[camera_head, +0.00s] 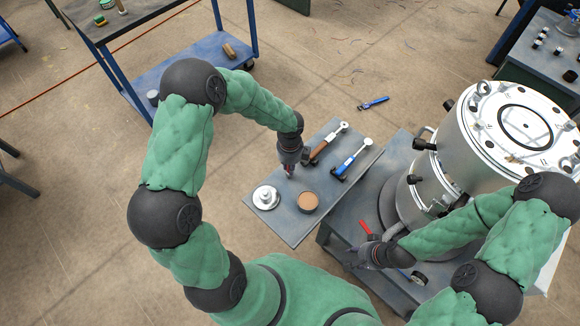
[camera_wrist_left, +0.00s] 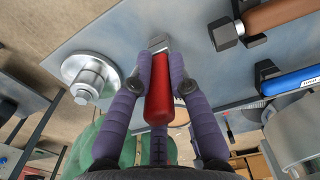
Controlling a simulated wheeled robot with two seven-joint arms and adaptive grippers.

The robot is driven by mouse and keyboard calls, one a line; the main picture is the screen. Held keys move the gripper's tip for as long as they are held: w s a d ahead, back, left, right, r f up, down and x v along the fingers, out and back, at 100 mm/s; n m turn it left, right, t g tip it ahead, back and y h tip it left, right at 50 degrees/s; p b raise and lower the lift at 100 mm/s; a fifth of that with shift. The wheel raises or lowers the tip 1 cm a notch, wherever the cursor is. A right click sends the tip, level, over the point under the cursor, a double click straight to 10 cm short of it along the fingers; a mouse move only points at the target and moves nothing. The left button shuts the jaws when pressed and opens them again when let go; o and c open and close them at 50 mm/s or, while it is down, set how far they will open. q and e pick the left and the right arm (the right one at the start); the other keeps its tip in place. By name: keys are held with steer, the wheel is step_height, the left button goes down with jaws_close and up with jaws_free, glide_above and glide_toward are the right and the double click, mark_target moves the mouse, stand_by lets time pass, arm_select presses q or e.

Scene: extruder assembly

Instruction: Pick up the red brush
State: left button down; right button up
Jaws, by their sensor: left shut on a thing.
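The red brush (camera_wrist_left: 158,95) is between the purple fingers of my left gripper (camera_wrist_left: 158,88) in the left wrist view. Its handle is red, and a pale metal end shows beyond the fingers. In the head view, my left gripper (camera_head: 290,172) is over the grey tray table, and only a bit of red shows at its tip. Whether the brush touches the surface cannot be told. My right gripper (camera_head: 358,256) is low over the grey bench near the large metal vessel; its fingers are too small to read.
A silver flanged part (camera_head: 266,197) and a brown-topped round container (camera_head: 308,202) stand on the tray table (camera_head: 284,226). A brown-handled tool (camera_head: 325,142) and a blue-handled tool (camera_head: 351,160) lie behind. A red item (camera_head: 365,228) lies near my right gripper. The metal vessel (camera_head: 462,150) stands right.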

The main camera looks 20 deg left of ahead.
arm_select(q)
steer(key=shift+r, duration=0.4)
step_height(320, 180, up, 2)
steer(key=shift+r+p, duration=0.15)
steer(key=shift+p, duration=0.75)
steer(key=s+d+r+p, duration=0.4)
steer(key=s+d+r, duration=0.5)
steer(key=s, duration=0.1)
steer(key=shift+s+r, duration=0.3)
steer(key=shift+w, duration=0.1)
